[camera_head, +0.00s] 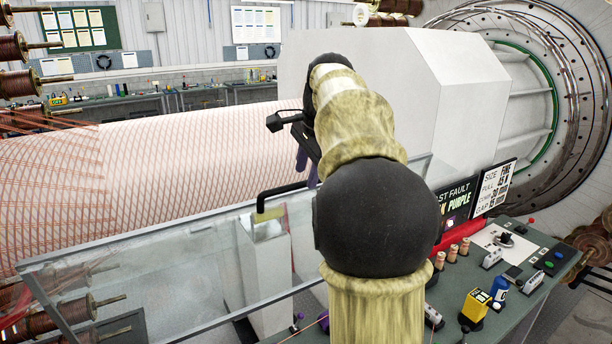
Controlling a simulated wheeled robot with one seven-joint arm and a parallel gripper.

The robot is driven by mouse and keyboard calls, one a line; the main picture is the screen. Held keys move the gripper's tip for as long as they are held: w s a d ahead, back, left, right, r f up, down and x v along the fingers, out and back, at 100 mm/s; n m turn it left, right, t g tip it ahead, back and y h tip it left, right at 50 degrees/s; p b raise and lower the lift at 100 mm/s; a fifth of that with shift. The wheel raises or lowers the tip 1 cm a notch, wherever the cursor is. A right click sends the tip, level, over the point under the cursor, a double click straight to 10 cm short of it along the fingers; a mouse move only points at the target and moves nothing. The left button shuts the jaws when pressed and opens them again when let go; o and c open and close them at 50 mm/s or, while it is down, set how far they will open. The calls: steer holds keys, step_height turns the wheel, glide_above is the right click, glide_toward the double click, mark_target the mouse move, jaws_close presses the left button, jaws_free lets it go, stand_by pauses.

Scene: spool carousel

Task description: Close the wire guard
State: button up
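The wire guard (150,262) looks like a clear panel in a grey frame, slanting across the front of the large wire-wrapped drum (200,160). A black bar handle (262,205) shows near its middle, its right end running behind my arm. I cannot tell for sure whether the guard is open or shut. My gripper (307,158) is dark with purplish fingers and hangs just above the right end of the handle. My own arm hides part of it. I cannot see whether the fingers touch the handle or how far apart they are.
A control desk (510,300) with buttons, small spools and a yellow box (475,305) stands at the lower right. A sign (480,195) stands behind it. A big white housing (400,85) and a ring wheel (575,90) are behind. Copper spools (20,80) line the left.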

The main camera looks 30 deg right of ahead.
steer(key=shift+x, duration=1.1)
steer(key=shift+s+r, duration=0.1)
jaws_close()
steer(key=shift+a, duration=0.1)
